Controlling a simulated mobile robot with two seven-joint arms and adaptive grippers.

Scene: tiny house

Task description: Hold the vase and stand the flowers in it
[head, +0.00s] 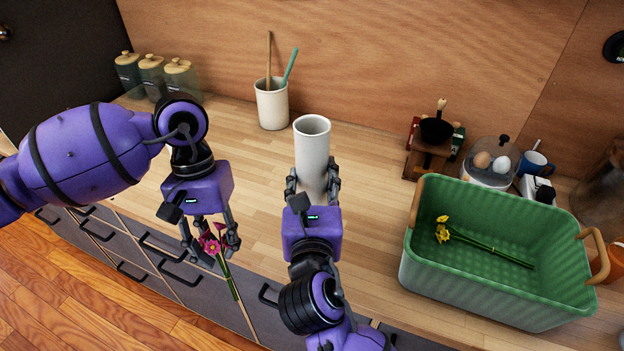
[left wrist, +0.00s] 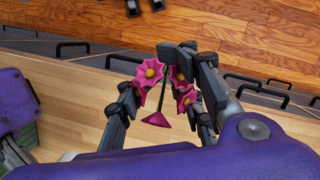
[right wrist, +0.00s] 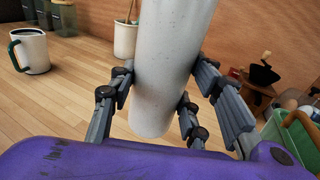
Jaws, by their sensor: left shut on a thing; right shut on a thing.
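The vase (head: 312,150) is a tall white speckled cylinder, upright with its open mouth up in the head view. My right gripper (head: 313,188) is shut on its lower part; the right wrist view also shows the vase (right wrist: 170,60) between the fingers. My left gripper (head: 210,240) is shut on a bunch of pink flowers (head: 212,246), to the left of the vase and nearer the counter's front. The blooms are at the fingers and the green stems point down. The left wrist view shows the blooms (left wrist: 150,75). Yellow flowers (head: 443,230) lie in the green basket (head: 500,305).
A white utensil holder (head: 272,105) stands behind the vase, and several canisters (head: 150,75) are at the back left. A mug (right wrist: 30,52) shows in the right wrist view. A grinder (head: 435,130) and egg cooker (head: 490,165) stand behind the basket.

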